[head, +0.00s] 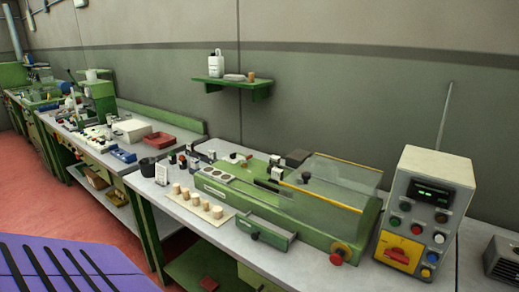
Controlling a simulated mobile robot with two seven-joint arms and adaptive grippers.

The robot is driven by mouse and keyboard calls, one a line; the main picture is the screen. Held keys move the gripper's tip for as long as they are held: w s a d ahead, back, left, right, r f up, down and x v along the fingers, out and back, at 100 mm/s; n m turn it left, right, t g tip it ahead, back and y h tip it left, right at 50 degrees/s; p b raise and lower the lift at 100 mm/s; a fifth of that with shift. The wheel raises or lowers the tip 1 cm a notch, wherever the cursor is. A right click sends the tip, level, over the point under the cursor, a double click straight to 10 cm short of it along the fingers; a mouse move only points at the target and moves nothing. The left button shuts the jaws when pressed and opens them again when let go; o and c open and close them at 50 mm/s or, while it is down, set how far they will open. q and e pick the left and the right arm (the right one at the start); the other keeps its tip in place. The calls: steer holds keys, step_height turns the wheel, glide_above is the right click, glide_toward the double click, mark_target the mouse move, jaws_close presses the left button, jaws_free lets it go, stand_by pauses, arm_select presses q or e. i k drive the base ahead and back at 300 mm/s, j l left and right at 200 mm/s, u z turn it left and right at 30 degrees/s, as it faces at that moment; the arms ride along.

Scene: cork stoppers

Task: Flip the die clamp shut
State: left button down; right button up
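A long green bench machine (240,184) stands on the grey-topped workbench. It has a clear guard with a yellow edge (335,185) over its right half. A small upright part with a black knob (306,177) stands in front of the guard, and a small pale block with a dark top (276,173) sits left of it. Which part is the die clamp, and whether it is open or shut, is too small to tell. Several cork stoppers (194,199) stand on a pale board in front of the machine. Neither of my grippers is in view.
A grey control box (425,208) with buttons and a red switch stands right of the machine. A red knob (340,254) and an open green drawer (266,230) stick out at the front. A black cup (147,167) stands at the left. A green wall shelf (233,84) hangs above.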

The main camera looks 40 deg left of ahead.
mark_target(243, 160)
steer(key=j+z, duration=0.15)
steer(key=j, duration=0.2)
steer(key=k+j+z, duration=0.15)
steer(key=j, duration=0.2)
steer(key=j+z, duration=0.2)
steer(key=j, duration=0.15)
steer(key=k+j, duration=0.1)
steer(key=j, duration=0.25)
steer(key=k+j, duration=0.15)
steer(key=j, duration=0.2)
steer(key=k+j, duration=0.1)
steer(key=j, duration=0.25)
steer(key=k+j+z, duration=0.1)
steer(key=j, duration=0.25)
steer(key=k+j, duration=0.15)
steer(key=j, duration=0.2)
steer(key=k+j, duration=0.1)
steer(key=j, duration=0.25)
